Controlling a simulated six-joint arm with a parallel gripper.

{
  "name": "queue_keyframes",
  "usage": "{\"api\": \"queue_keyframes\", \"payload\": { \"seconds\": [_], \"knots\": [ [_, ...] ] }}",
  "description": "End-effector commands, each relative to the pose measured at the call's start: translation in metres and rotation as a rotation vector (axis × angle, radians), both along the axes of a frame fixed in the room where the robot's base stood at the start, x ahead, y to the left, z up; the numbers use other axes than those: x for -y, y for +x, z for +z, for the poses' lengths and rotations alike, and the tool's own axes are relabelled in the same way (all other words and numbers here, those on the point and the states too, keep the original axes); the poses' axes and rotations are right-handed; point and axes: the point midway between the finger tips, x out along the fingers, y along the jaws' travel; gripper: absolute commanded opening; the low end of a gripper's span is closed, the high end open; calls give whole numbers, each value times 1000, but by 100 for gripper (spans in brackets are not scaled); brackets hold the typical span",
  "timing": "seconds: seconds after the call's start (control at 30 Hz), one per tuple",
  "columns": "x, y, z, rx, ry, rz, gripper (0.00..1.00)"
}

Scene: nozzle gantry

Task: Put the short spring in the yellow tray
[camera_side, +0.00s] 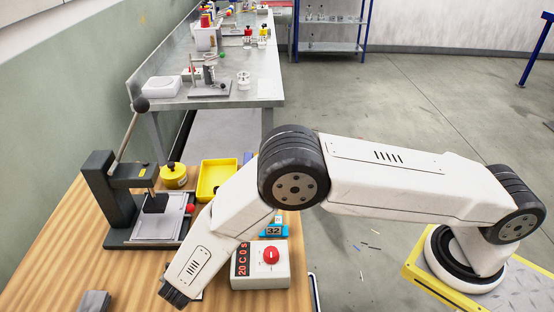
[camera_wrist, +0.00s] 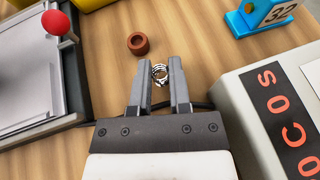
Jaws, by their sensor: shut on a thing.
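The short spring, a small silvery coil (camera_wrist: 160,73), is between the fingertips of my gripper (camera_wrist: 160,78) in the wrist view. The jaws are shut on it, low over the wooden table. In the side view my gripper (camera_side: 176,296) is at the table's front, and the spring cannot be made out there. The yellow tray (camera_side: 203,190) stands farther back, beside the press, and looks empty where it shows. My arm partly covers its right side. A yellow edge (camera_wrist: 90,3) at the top of the wrist view is probably this tray.
A press (camera_side: 100,190) with a red knob (camera_wrist: 57,22) stands left. A reddish-brown ring (camera_wrist: 138,43) lies just beyond the fingertips. A control box (camera_side: 262,270) is close on the right, with a blue "32" holder (camera_side: 273,230) behind it. A round yellow container (camera_side: 173,177) adjoins the tray.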

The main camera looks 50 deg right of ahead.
Motion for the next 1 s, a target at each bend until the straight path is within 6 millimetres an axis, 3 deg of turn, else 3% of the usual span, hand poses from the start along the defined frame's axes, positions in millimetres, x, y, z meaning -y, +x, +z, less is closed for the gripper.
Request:
{"api": "queue_keyframes", "payload": {
  "seconds": [0.37,0.4,0.5,1.0],
  "knots": [
    [0,0,-4,1,0,0,0],
    [0,0,-4,2,1,0,32],
    [0,0,-4,1,1,1,58],
    [-7,-3,0,2,0,1,58]
  ]
}}
